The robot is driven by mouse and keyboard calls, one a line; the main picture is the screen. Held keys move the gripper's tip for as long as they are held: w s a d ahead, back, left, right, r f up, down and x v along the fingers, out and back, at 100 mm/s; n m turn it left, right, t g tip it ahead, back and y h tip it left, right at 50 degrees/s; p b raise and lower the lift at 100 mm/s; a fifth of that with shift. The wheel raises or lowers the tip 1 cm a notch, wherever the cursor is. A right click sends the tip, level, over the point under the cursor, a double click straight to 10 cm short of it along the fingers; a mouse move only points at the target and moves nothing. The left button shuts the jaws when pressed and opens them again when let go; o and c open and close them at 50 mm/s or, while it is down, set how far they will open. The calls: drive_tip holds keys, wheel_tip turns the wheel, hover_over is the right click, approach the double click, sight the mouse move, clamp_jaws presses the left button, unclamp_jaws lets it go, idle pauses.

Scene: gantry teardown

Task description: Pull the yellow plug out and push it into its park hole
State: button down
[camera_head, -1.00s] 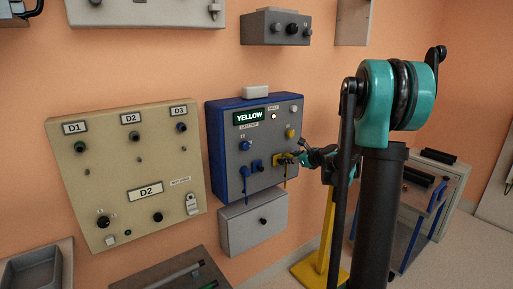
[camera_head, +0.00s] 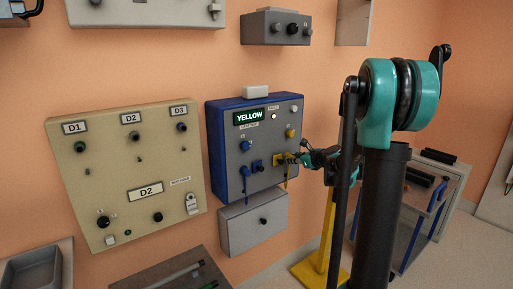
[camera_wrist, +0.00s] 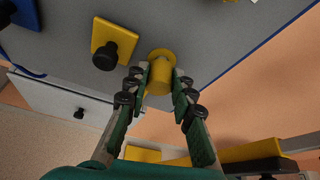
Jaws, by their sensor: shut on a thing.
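The yellow plug (camera_wrist: 159,76) is a short yellow cylinder with a wider round collar. In the wrist view my gripper (camera_wrist: 160,86) is shut on it, one finger on each side. In the head view my gripper (camera_head: 294,158) is at the lower right of the blue-edged panel (camera_head: 229,146), whose display reads YELLOW. I cannot tell how deep the plug sits in the panel. Beside it is a yellow square plate (camera_wrist: 105,36) with a black knob, also seen in the head view (camera_head: 279,160). A yellow fitting (camera_head: 290,133) sits higher on the panel; I cannot tell if it is the park hole.
Blue fittings (camera_head: 257,165) sit left of the yellow plate. A grey box (camera_head: 252,224) is mounted below the panel and a beige panel (camera_head: 126,170) is at left. A yellow stand (camera_head: 308,271) and a cart (camera_head: 434,211) are at right.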

drive_tip(key=s+d, duration=0.1)
drive_tip(key=s, duration=0.1)
drive_tip(key=s+d, duration=0.2)
drive_tip(key=shift+s, duration=0.2)
idle(0.4)
approach(285, 177)
drive_tip(key=s+d, duration=0.2)
drive_tip(key=shift+s+d+f, duration=0.1)
drive_tip(key=shift+d+f, duration=0.05)
drive_tip(key=shift+f, duration=0.65)
drive_tip(key=shift+w+a, duration=0.85)
drive_tip(key=shift+w, duration=0.3)
drive_tip(key=shift+w+a, duration=0.8)
drive_tip(key=shift+w, duration=0.35)
drive_tip(key=shift+w+a, duration=0.5)
drive_tip(key=shift+w, duration=0.1)
